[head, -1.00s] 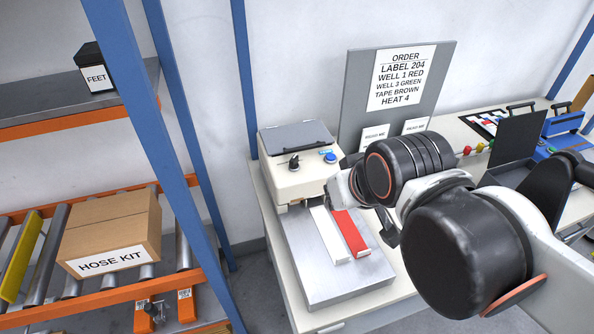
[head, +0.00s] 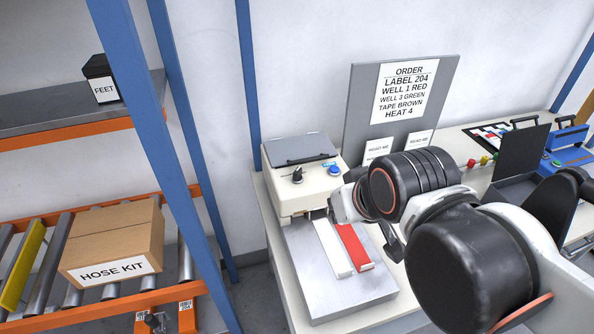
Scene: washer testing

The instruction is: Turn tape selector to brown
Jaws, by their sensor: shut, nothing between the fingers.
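A beige machine (head: 275,195) with a grey lid stands on the bench. On its front panel are a black knob (head: 297,175), which looks like the tape selector, and a blue button (head: 334,170). The knob's markings are too small to read, so its setting cannot be told. My gripper (head: 319,213) is at the machine's front right, below and right of the knob and apart from it. It is shut and empty, largely hidden behind my wrist. The order sign (head: 405,92) behind reads "TAPE BROWN".
A metal plate (head: 310,285) with a white strip (head: 333,250) and a red strip (head: 354,248) lies before the machine. A blue rack post (head: 248,80) stands at its left. A black panel (head: 520,155) and a blue device (head: 568,148) are at right.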

